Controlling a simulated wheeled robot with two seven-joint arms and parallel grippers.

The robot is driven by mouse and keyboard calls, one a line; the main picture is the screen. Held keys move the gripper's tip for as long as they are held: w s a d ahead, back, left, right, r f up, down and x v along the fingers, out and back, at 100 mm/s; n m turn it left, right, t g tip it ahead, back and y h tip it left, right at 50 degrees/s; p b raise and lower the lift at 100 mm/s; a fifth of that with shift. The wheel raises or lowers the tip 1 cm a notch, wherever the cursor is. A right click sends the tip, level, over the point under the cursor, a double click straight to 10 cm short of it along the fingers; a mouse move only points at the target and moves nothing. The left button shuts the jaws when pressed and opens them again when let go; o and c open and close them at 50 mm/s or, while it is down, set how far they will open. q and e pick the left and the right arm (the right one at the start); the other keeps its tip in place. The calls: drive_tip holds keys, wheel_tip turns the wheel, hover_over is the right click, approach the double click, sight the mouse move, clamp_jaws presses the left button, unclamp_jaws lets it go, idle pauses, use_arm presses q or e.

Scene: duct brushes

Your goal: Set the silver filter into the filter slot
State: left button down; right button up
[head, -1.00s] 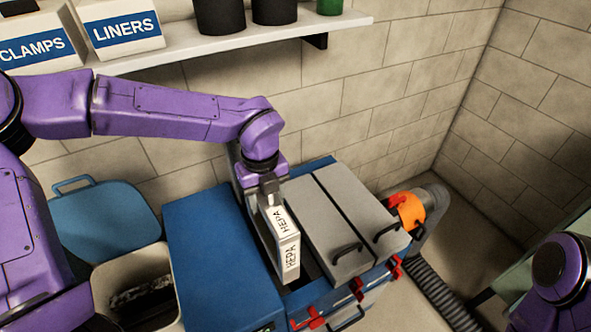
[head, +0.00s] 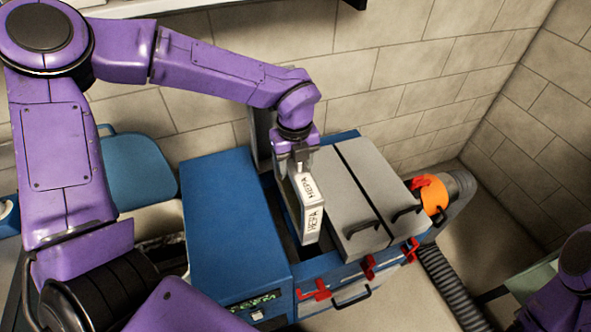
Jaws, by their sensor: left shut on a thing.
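The silver filter (head: 313,219), a flat grey-white block with HEPA labels, stands upright over the open slot (head: 287,238) of the blue machine (head: 228,225). My left gripper (head: 302,172) is above it and shut on its top edge. The filter's lower end is at or just inside the opening; I cannot tell how deep it sits. The slot lies between the blue housing and two grey lids. Of my right arm only a purple part shows at the lower right edge; its gripper is out of view.
Two grey lids (head: 352,190) with black handles cover the area right of the slot. Red latches (head: 368,267) line the front. An orange collar (head: 430,194) joins a grey duct at the right. A blue lid (head: 137,172) leans at the wall.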

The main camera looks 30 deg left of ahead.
use_arm(q)
drive_tip(key=shift+w+f, duration=0.3)
drive_tip(key=shift+f, duration=0.4)
wheel_tip(320, 180, down, 3)
drive_tip(key=b, duration=0.3)
drive_tip(key=shift+s+f, duration=0.1)
drive_tip(key=shift+f, duration=0.05)
